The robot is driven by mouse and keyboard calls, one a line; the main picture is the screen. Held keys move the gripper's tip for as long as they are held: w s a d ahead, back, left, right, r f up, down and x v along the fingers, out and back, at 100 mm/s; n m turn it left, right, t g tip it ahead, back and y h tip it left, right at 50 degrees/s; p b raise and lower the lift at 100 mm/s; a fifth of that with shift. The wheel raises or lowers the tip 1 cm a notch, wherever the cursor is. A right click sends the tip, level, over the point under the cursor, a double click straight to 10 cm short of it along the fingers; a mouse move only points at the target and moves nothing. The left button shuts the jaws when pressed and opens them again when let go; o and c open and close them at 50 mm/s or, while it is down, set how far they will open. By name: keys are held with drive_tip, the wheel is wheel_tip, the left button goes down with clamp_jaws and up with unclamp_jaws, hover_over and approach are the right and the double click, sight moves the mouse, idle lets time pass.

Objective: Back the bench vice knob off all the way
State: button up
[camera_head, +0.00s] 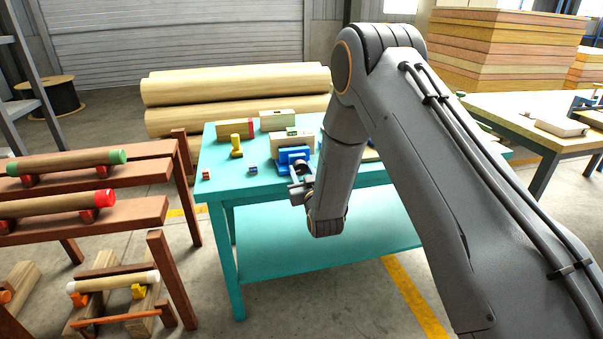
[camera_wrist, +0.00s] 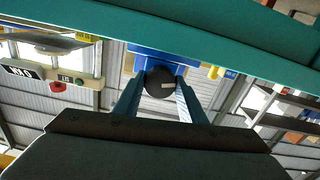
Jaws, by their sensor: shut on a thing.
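The blue bench vice (camera_head: 293,155) sits at the front edge of the teal bench (camera_head: 262,185). In the wrist view its blue body (camera_wrist: 152,60) is behind a dark round knob (camera_wrist: 162,84) with a pale line mark pointing roughly to the right. My gripper (camera_head: 298,186) reaches the vice from the front, below my bent arm. In the wrist view my gripper (camera_wrist: 160,88) has one finger on each side of the knob and is shut on it.
A yellow peg-like piece (camera_head: 237,146), wooden blocks (camera_head: 277,120) and small blocks (camera_head: 206,174) stand on the bench. Racks with rollers (camera_head: 60,203) are at the left. Large logs (camera_head: 235,85) lie behind. My arm hides the bench's right part.

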drive_tip(key=n, duration=0.3)
drive_tip(key=shift+n+b, duration=0.4)
drive_tip(key=n, duration=0.3)
drive_tip(key=shift+n+b, duration=0.3)
drive_tip(key=shift+b, duration=0.1)
drive_tip(key=n+b, duration=0.1)
drive_tip(key=n, duration=0.5)
drive_tip(key=shift+n, duration=0.4)
drive_tip(key=o, duration=1)
drive_tip(key=shift+o, duration=0.2)
